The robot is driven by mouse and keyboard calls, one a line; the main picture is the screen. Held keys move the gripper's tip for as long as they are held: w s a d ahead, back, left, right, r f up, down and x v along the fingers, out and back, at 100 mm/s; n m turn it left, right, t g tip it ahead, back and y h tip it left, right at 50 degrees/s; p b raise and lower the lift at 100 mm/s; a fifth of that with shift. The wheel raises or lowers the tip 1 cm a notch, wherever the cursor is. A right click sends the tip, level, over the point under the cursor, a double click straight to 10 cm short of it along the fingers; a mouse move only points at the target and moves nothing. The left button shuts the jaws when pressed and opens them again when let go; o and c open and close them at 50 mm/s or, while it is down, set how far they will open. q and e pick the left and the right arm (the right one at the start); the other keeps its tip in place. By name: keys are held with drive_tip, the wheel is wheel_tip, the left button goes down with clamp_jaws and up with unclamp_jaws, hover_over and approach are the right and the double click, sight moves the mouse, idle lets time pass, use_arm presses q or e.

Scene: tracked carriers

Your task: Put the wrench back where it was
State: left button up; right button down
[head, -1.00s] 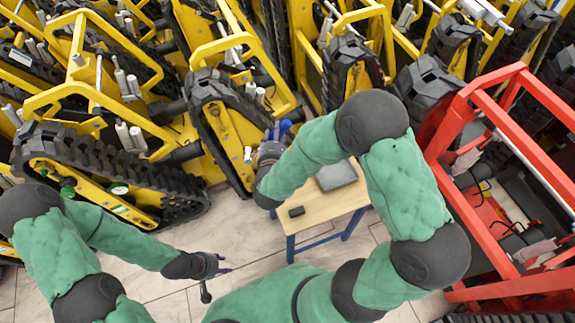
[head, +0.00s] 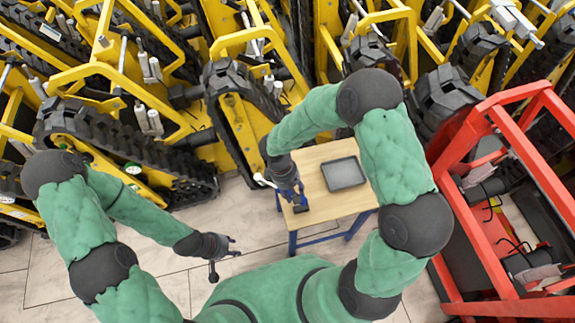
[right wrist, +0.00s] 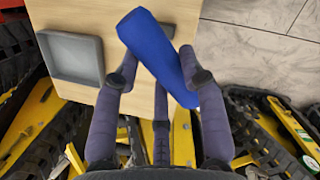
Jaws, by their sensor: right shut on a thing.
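A blue, thick-handled thing (right wrist: 150,42), which I take to be the wrench, lies slanted between the fingers of my right gripper (right wrist: 160,62) in the right wrist view. The gripper is shut on it. Its jaw shape cannot be made out there. In the head view my right gripper (head: 287,190) is over the left part of the small wooden table (head: 318,198), and a pale end (head: 263,180) sticks out to its left. Whether the thing touches the table cannot be told. My left gripper (head: 224,257) is open and empty above the floor, left of the table.
A shallow grey tray (head: 344,173) lies at the table's right, with bare wood around it. A small black block (head: 301,208) lies at the front left, close to my right gripper. Yellow tracked carriers (head: 240,110) stand behind; a red frame (head: 455,165) is at right.

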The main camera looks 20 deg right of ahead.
drive_tip(key=w+a+m+t+y, duration=0.2)
drive_tip(key=a+m+y, duration=0.2)
drive_tip(key=a+m, duration=0.4)
drive_tip(key=shift+y, duration=0.3)
drive_tip(key=d+f, duration=0.3)
drive_tip(key=d, duration=0.1)
drive_tip(key=w+d+f+b, duration=0.1)
drive_tip(key=d+f, duration=0.1)
drive_tip(key=d, duration=0.2)
drive_tip(key=d+f+b, duration=0.1)
drive_tip(key=d+f, duration=0.2)
drive_tip(key=d, duration=0.1)
drive_tip(key=shift+w+f, duration=0.3)
drive_tip(key=shift+f, duration=0.05)
drive_tip(key=shift+d+f, duration=0.1)
drive_tip(key=shift+f, duration=0.1)
drive_tip(key=shift+d+f+b, duration=0.15)
drive_tip(key=shift+f+b, duration=0.4)
drive_tip(key=shift+f, duration=0.35)
drive_tip(key=shift+d+f+b, duration=0.1)
drive_tip(key=shift+f+b, duration=0.4)
drive_tip(key=shift+f, duration=0.5)
drive_tip(key=c, duration=0.7)
unclamp_jaws()
